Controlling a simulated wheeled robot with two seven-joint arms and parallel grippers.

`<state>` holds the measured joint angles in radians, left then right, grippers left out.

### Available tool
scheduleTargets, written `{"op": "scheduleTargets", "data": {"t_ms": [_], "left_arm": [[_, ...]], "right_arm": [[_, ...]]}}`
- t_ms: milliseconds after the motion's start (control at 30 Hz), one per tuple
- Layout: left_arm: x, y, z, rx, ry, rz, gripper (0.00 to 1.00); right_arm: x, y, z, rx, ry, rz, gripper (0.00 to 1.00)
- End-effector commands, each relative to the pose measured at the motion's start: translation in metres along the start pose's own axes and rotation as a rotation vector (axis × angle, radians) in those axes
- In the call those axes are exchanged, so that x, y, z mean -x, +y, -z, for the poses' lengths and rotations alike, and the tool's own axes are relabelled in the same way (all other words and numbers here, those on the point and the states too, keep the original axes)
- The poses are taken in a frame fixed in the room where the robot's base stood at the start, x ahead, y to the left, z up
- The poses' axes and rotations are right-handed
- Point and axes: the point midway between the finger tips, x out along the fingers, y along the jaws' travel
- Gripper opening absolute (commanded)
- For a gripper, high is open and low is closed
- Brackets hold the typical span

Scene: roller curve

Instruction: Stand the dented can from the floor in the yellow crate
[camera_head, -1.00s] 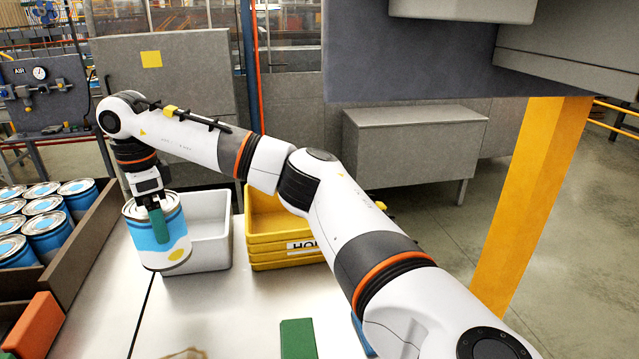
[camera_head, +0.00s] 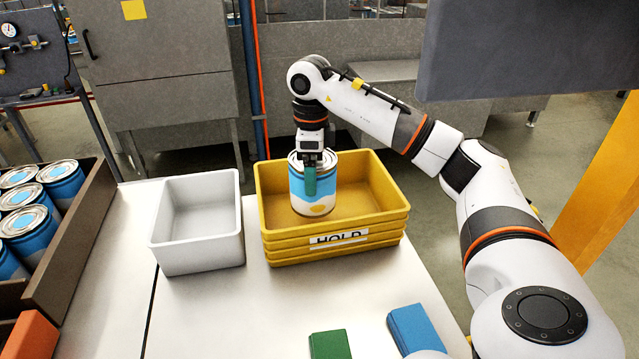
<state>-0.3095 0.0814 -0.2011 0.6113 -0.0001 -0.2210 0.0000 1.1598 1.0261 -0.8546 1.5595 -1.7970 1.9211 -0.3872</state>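The dented can (camera_head: 325,187) is blue and white with a yellow patch, and it is upright. My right gripper (camera_head: 310,178), whose arm comes in from the right, is shut on it from above, with a teal finger against its front. The yellow crate (camera_head: 333,252), labelled HOLD, stands on the table. The can is over or inside the left part of its opening. I cannot tell whether its base touches the crate floor. No dent shows on the side facing me. My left gripper is not in view.
An empty white bin (camera_head: 200,255) stands just left of the crate. A brown-walled tray (camera_head: 80,245) with several blue cans is at the far left. A green block (camera_head: 330,345) and a blue block (camera_head: 415,328) lie at the front. The table between is clear.

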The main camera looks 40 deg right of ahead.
Motion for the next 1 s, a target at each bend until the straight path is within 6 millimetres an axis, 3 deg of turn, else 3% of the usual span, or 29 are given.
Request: {"op": "scheduleTargets", "data": {"t_ms": [433, 800, 833, 900, 1000], "left_arm": [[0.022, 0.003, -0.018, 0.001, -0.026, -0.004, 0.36], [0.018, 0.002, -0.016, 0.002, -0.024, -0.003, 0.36], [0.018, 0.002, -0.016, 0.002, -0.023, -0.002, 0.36], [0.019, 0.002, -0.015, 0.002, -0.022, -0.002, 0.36], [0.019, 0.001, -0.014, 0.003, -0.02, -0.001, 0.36]], "right_arm": [[-0.05, 0.0, 0.0, 0.0, 0.0, 0.0, 0.58], [-0.058, 0.0, 0.0, 0.001, 0.002, -0.002, 0.58], [-0.057, 0.0, 0.0, 0.001, 0.002, -0.001, 0.91], [-0.057, 0.0, 0.0, 0.001, 0.001, -0.001, 1.0], [-0.057, 0.0, 0.0, 0.001, 0.001, -0.001, 1.0]]}}
